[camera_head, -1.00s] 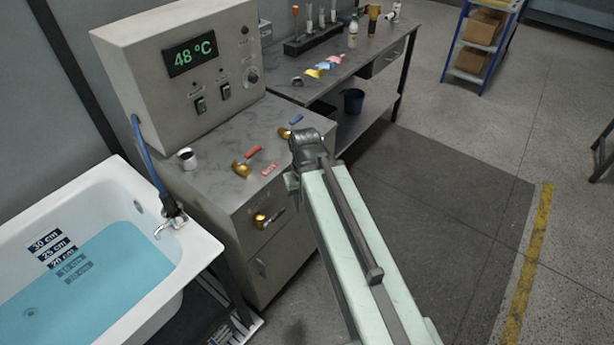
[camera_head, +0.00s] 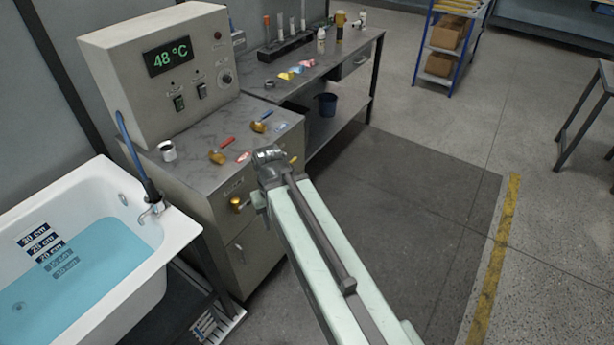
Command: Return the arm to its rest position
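My arm (camera_head: 325,263) shows as a pale green link with a dark bar along it, reaching up from the bottom of the view. Its far end is a dark grey joint (camera_head: 268,157) in front of the cabinet's top front edge. My gripper and its fingertips are hidden beyond this joint, so I cannot see whether they hold anything. A small yellow piece peeks out just right of the joint; I cannot tell what it belongs to.
A water-filled bathtub (camera_head: 185,226) stands left. A workbench (camera_head: 340,52) is behind. The dark floor mat (camera_head: 400,215) at right is clear.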

